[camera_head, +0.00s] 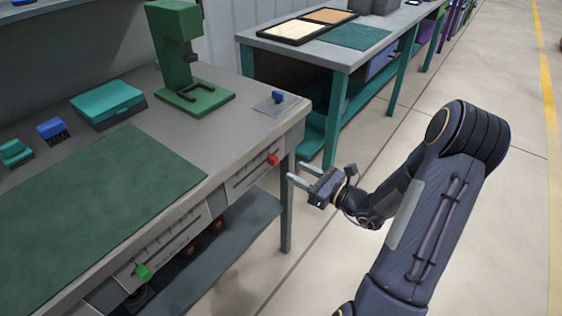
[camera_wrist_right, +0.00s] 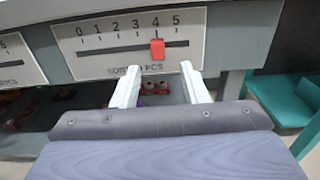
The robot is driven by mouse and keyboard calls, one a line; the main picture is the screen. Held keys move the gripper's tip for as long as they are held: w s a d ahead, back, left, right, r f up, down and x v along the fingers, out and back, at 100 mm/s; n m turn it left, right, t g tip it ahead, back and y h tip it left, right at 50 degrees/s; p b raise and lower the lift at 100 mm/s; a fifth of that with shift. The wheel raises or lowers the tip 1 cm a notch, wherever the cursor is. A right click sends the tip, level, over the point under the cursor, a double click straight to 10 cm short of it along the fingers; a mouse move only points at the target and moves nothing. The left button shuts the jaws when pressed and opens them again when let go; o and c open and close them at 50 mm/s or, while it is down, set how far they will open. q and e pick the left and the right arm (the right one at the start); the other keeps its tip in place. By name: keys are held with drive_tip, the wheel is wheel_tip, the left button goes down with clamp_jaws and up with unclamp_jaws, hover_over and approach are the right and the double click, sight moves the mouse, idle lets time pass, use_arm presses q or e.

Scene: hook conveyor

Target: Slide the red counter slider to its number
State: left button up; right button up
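The red counter slider (camera_head: 273,160) sits on a white scale plate on the front edge of the workbench. In the right wrist view the red slider (camera_wrist_right: 157,49) stands in its slot under the 4 of a scale marked 0 to 5. My right gripper (camera_head: 296,174) is in front of the slider, to its right in the head view. In the wrist view my right gripper (camera_wrist_right: 161,80) is open, its two pale fingers apart, with the slider ahead between their lines and not touched. My left gripper is not in view.
A green slider (camera_head: 143,271) sits on another scale further left on the bench front. The bench (camera_head: 232,130) carries a green press (camera_head: 180,60), a teal box (camera_head: 107,103) and a green mat (camera_head: 90,205). A shelf (camera_head: 225,240) runs below. Open floor lies right of the bench.

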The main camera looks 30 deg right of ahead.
sight(277, 162)
drive_tip(key=x, duration=0.6)
drive_tip(key=shift+w+a, duration=0.3)
clamp_jaws()
